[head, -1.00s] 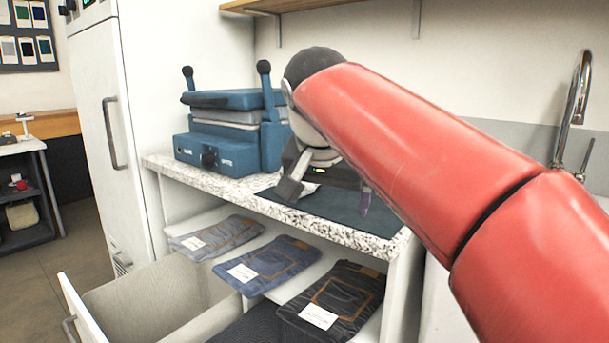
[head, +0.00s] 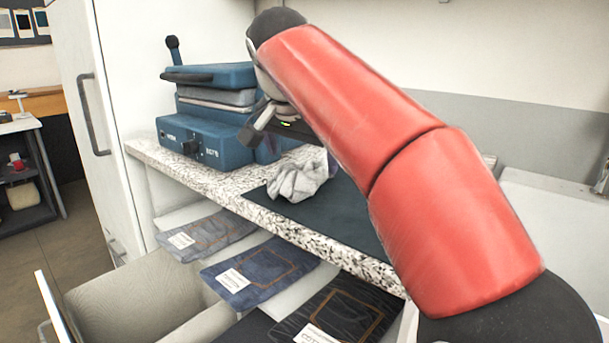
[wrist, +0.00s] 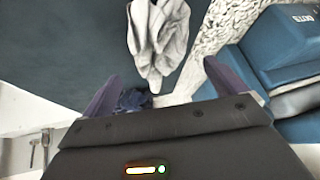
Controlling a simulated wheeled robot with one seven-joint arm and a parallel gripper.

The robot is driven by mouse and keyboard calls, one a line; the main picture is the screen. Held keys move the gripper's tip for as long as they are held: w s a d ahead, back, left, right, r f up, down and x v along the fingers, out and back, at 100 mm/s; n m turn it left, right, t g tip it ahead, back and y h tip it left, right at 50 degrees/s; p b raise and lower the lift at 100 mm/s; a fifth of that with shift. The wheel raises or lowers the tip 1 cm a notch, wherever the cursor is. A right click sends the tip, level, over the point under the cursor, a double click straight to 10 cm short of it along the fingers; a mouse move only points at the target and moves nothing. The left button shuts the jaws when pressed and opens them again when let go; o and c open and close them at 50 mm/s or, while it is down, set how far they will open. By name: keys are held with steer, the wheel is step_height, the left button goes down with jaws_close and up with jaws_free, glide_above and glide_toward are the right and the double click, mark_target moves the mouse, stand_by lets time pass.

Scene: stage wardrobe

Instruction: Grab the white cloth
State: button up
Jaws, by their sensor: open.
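The white cloth (head: 300,178) lies crumpled on a dark mat (head: 335,208) on the speckled counter. In the wrist view the cloth (wrist: 157,40) is ahead of my gripper (wrist: 158,78), with its lower tip near the gap between the two purple fingers. My gripper (head: 262,122) is open and empty, and in the head view it is above and a little left of the cloth. My red arm hides part of the area to the right of the cloth. I cannot tell the exact height of the fingers above the counter.
A blue press machine (head: 210,125) stands on the counter (head: 190,172) just left of the cloth. Folded jeans with white labels (head: 255,275) lie on the shelf below. A white cabinet (head: 115,100) stands at the left.

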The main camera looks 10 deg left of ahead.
steer(key=b+x, duration=0.1)
steer(key=x, duration=0.4)
steer(key=shift+w+f, duration=0.15)
steer(key=shift+f, duration=0.05)
steer(key=shift+c, duration=0.2)
steer(key=c, duration=1)
